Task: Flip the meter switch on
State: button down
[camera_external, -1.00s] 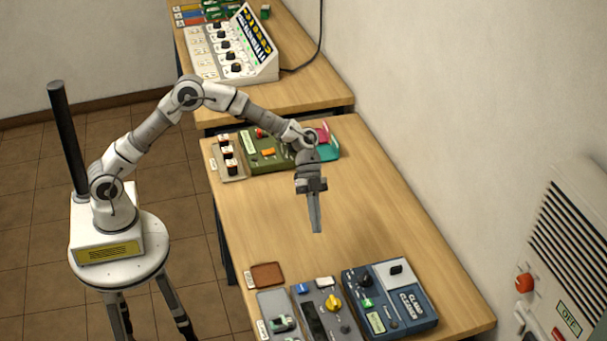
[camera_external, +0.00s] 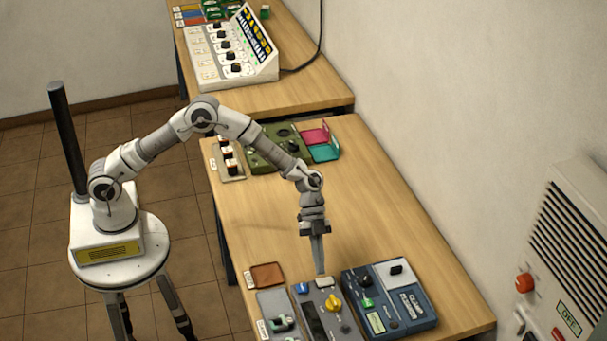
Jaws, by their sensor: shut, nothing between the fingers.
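A grey-blue device (camera_external: 341,321) with a yellow knob (camera_external: 333,302) lies at the front of the near table; it appears to be the meter. On its back edge are a small blue part (camera_external: 302,288) and a white rocker-like part (camera_external: 324,283). Which of these is the switch, and its position, I cannot tell. My gripper (camera_external: 320,272) points down with its fingers together and holds nothing. Its tips are just behind the white part in the picture; whether they touch it I cannot tell.
A grey tray (camera_external: 272,300) and a brown pad (camera_external: 267,275) are on the left. A green device (camera_external: 277,147) stands at the table's back. The table's middle (camera_external: 370,215) is clear.

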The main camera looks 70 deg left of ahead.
aim_at(319, 281)
jog(key=shift+s+f, duration=0.15)
jog(key=shift+f, duration=0.9)
jog(key=shift+f, duration=0.1)
jog(key=f+b, duration=0.1)
jog(key=b, duration=0.2)
jog(key=shift+t+b, duration=0.3)
jog(key=shift+s+r+p, duration=0.1)
jog(key=shift+r+p, duration=0.2)
jog(key=shift+r, duration=0.05)
jog(key=shift+w+r, duration=0.2)
jog(key=shift+w, duration=0.55)
